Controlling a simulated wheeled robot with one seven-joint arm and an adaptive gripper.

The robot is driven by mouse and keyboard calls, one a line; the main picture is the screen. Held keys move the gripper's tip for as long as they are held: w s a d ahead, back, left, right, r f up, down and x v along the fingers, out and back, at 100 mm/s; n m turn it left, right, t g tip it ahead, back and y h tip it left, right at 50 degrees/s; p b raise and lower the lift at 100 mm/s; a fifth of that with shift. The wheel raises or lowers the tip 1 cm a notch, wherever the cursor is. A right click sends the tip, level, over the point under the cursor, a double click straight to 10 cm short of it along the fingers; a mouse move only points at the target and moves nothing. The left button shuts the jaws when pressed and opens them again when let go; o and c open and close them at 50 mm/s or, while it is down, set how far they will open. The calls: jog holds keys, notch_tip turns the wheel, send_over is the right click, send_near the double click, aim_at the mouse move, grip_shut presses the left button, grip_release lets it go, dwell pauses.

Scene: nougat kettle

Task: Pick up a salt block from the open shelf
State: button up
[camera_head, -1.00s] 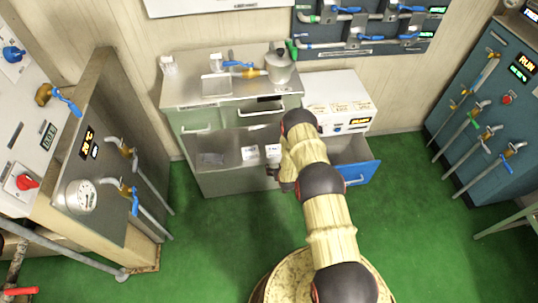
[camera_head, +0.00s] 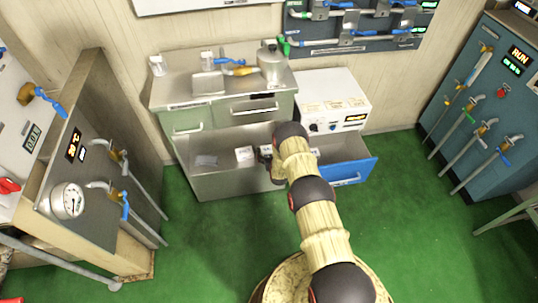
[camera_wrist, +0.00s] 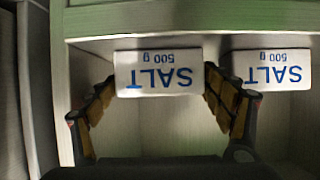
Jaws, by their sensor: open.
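Two white salt blocks with blue "SALT 500 g" lettering, upside down, show in the wrist view: one (camera_wrist: 158,80) in the middle and one (camera_wrist: 272,72) to its right, both on the open shelf (camera_wrist: 150,130). My gripper (camera_wrist: 158,88) is open, with a finger on each side of the middle block. I cannot tell whether the fingers touch it. In the head view, my gripper (camera_head: 268,157) is at the shelf of the grey cabinet, just right of a visible salt block (camera_head: 244,153). The block at my gripper is mostly hidden there by the arm.
A metal kettle (camera_head: 272,64) and small containers stand on the cabinet top (camera_head: 185,93). A white unit (camera_head: 333,98) stands to the right, above an open blue-fronted drawer (camera_head: 350,172). Shelf walls lie close around my gripper. Green floor in front is clear.

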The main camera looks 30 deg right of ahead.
jog(key=shift+w+d+f, duration=0.1)
jog(key=shift+w+f, duration=0.05)
jog(key=shift+w, duration=0.25)
jog(key=shift+c, duration=0.5)
jog(key=c, duration=1.3)
